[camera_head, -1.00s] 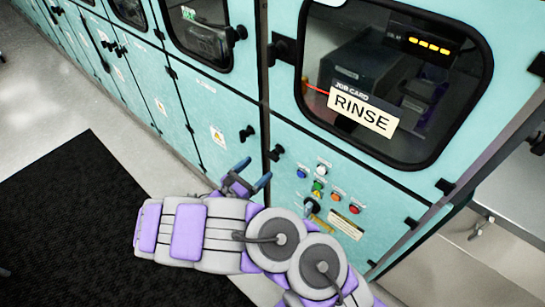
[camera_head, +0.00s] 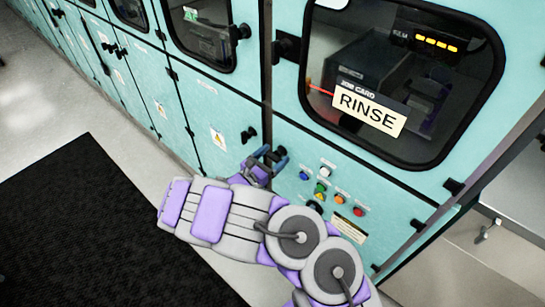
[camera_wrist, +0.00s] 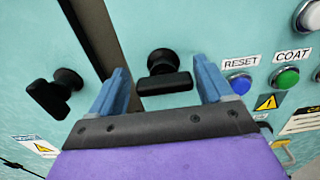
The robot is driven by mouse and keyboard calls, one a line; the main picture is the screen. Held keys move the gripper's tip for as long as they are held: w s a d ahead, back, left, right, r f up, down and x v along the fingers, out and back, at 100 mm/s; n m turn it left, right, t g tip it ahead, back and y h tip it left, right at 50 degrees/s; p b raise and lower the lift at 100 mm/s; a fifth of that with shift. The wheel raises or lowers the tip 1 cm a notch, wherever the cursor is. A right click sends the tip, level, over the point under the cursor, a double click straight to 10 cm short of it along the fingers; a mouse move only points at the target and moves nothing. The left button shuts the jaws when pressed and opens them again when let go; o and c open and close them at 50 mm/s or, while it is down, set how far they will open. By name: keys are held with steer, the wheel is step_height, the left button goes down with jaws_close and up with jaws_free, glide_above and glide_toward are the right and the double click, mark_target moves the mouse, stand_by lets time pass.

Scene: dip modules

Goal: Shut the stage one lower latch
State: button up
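A black lower latch (camera_wrist: 168,82) with a T-shaped handle sits on the teal cabinet front, beside the dark seam between two panels. In the wrist view its bar lies roughly horizontal. My gripper (camera_wrist: 163,88) is open, with one blue finger on each side of this latch; I see no clear contact. In the head view my gripper (camera_head: 268,157) is at the lower left corner of the RINSE panel and largely hides this latch. I cannot read a stage number on the panel.
A second black latch (camera_wrist: 55,92) is close by on the left panel. Coloured buttons (camera_head: 320,188) are just right of my gripper. An upper latch (camera_head: 286,47) sits beside the window with the RINSE card (camera_head: 369,108). A dark mat (camera_head: 85,225) covers the floor at left.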

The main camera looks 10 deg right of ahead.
steer(key=shift+d, duration=0.15)
steer(key=c, duration=0.8)
steer(key=shift+r+n+p, duration=0.1)
steer(key=shift+n+p, duration=0.2)
steer(key=shift+p, duration=0.05)
steer(key=n+p, duration=0.5)
steer(key=n, duration=0.3)
steer(key=shift+w, duration=0.15)
steer(key=n, duration=0.2)
steer(key=n+p, duration=0.1)
steer(key=n, duration=0.1)
steer(key=shift+a+f+p, duration=0.2)
steer(key=shift+p, duration=0.1)
steer(key=n, duration=0.5)
steer(key=shift+f+p, duration=0.1)
steer(key=shift+p, duration=0.25)
steer(key=shift+n, duration=0.3)
